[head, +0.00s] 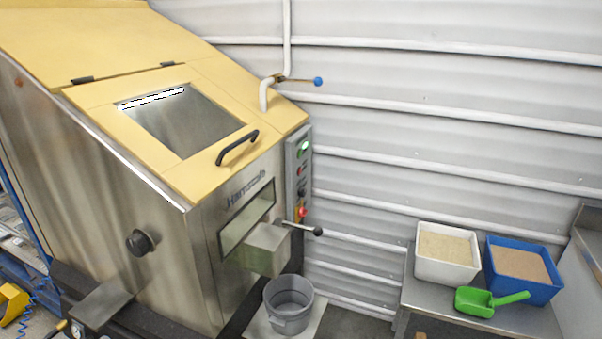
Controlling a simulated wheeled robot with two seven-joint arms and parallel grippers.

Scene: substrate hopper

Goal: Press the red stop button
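A grey control panel (298,170) is fixed to the right side of the steel hopper machine, beside the corrugated wall. Low on it, a red button (304,212) sits against a yellow patch. A smaller red spot (298,171) is higher up, under a lit green one (303,146). A black-knobbed lever (303,228) sticks out just below the red button. Neither of my grippers is in view, and nothing touches the button.
A steel chute (264,248) juts from the machine's front above a grey bucket (289,304). To the right, a steel table (417,298) holds a white bin (445,271), a blue bin (520,294) and a green scoop (476,302). A blue-tipped valve handle (317,81) is above the panel.

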